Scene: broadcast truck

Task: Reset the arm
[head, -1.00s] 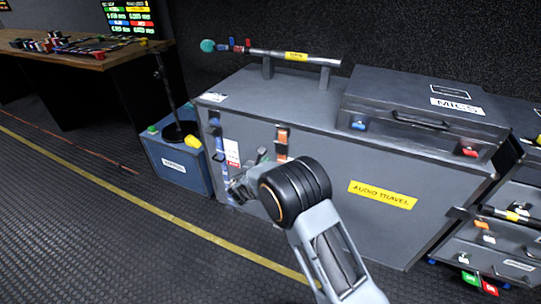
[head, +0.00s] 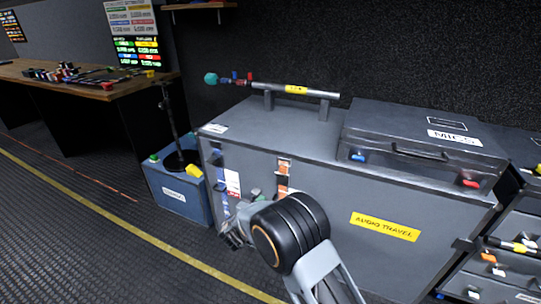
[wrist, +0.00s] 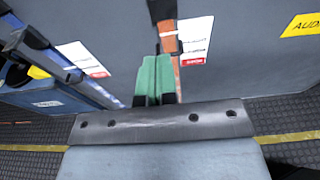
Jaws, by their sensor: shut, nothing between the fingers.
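My gripper (head: 233,236) is in front of the lower left part of the grey audio travel case (head: 330,215) in the head view, with the black arm joint beside it. In the wrist view my gripper (wrist: 153,78) shows as green fingertips pressed together, with nothing between them. Behind the fingertips are an orange strap and white labels on the case front. My arm is bent and held out in front of the case, touching nothing that I can make out.
A blue crate (head: 180,195) stands left of the case, with a dark stand in it. A mics case (head: 425,150) and a pole (head: 295,90) on supports lie on top. A wooden desk (head: 85,85) is at the far left. The floor at left is clear.

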